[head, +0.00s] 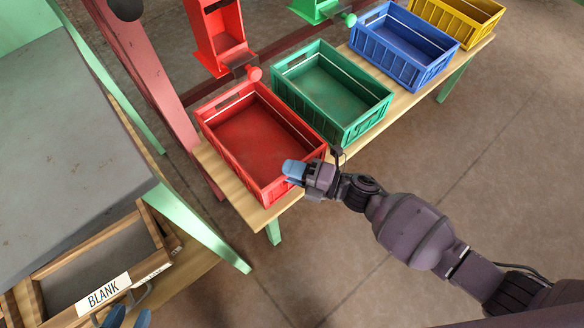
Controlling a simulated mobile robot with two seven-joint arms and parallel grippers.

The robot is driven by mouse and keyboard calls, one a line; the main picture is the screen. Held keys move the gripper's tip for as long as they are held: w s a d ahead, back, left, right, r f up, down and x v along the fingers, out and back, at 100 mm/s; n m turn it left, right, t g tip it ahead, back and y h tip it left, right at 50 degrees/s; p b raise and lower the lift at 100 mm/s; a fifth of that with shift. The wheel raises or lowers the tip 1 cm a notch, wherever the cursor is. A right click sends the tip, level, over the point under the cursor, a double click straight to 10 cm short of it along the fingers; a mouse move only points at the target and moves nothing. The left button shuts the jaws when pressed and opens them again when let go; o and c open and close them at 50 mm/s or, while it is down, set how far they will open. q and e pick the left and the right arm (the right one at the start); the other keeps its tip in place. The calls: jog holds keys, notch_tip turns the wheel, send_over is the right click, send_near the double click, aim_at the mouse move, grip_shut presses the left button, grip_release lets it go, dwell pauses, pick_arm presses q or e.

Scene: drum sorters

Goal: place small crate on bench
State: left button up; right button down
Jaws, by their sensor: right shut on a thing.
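A red crate (208,121) sits at the near left end of the wooden bench (222,176) and looks empty. My left gripper (128,318) shows only as two blue fingertips, spread apart, at the bottom left edge. The rest of it is cut off.
A grey-topped table with green legs (70,130) fills the left. Below it is a wooden tray (150,222) with a "BLANK" label. Red (220,40) and green (315,8) chutes hang behind the crates. The floor right of the bench is clear except for my right arm.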

jog(key=shift+r, duration=0.1)
jog(key=c, duration=1)
grip_release()
pick_arm(q)
jog(key=shift+d+r+g+p, duration=0.15)
jog(key=shift+g+p, duration=0.15)
jog(key=shift+p, duration=0.5)
pick_arm(e)
jog(key=v, duration=1.2)
